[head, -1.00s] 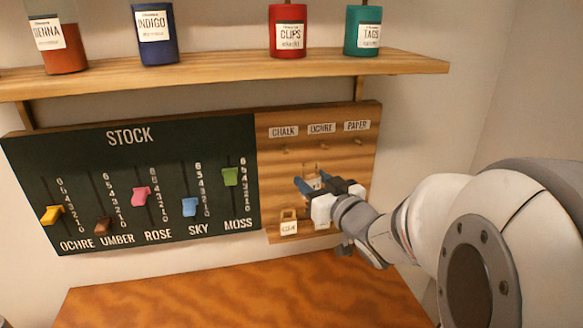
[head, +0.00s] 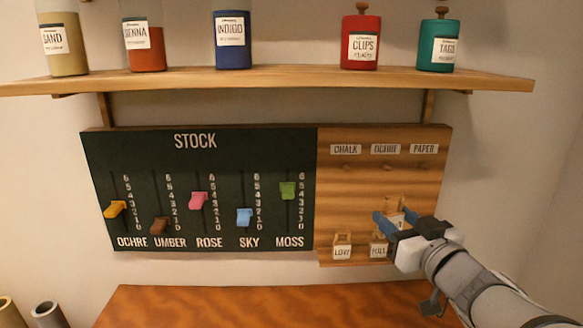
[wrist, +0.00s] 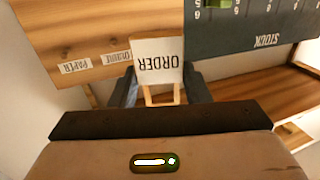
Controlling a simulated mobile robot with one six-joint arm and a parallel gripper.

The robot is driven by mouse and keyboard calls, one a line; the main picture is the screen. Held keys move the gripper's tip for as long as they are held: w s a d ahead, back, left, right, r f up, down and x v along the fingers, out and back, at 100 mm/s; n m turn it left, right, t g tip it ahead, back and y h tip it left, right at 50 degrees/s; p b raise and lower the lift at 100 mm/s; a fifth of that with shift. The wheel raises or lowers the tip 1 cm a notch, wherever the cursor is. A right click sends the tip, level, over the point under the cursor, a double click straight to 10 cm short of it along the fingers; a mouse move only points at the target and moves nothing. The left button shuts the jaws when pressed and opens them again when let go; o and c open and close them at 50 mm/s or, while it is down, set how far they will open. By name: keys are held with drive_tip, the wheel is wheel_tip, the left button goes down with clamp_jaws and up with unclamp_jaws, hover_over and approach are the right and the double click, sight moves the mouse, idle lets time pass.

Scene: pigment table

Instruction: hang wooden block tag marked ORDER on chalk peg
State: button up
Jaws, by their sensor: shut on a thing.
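The wooden block tag marked ORDER (wrist: 158,58) is held between the fingers of my gripper (wrist: 160,92). Its white label reads upside down in the wrist view, with its pale wooden frame near the jaws. In the head view my gripper (head: 396,222) is shut on the tag (head: 396,204) in front of the wooden board, below the OCHRE label. The chalk peg (head: 347,168) is a small knob under the CHALK label (head: 345,149), bare, up and left of my gripper. Whether the tag touches the board is unclear.
Tags marked LOW (head: 342,252) and FULL (head: 378,250) hang low on the board; my gripper is close to FULL. Pegs under OCHRE (head: 387,167) and PAPER (head: 420,168) are bare. The STOCK board (head: 200,190) with sliders is left. A shelf (head: 270,78) with jars is above.

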drive_tip(key=shift+w, duration=0.2)
drive_tip(key=b, duration=0.4)
approach(341, 176)
drive_tip(key=s+a+r, duration=0.2)
drive_tip(key=s, duration=0.1)
drive_tip(key=shift+w+d+f+b, duration=0.15)
drive_tip(key=shift+w+b, duration=0.15)
drive_tip(key=shift+w, duration=1.05)
drive_tip(key=shift+w+d+f+b, duration=0.1)
drive_tip(key=shift+w+f+b, duration=0.15)
drive_tip(key=shift+w, duration=1.05)
drive_tip(key=shift+w+f+b, duration=0.1)
drive_tip(key=shift+w+b, duration=0.2)
drive_tip(key=shift+w, duration=1.05)
drive_tip(key=shift+w+f, duration=0.3)
drive_tip(key=shift+w, duration=0.25)
drive_tip(key=shift+f+b, duration=0.25)
drive_tip(key=shift+b, duration=0.05)
drive_tip(key=o, duration=1.1)
drive_tip(key=shift+a, duration=0.1)
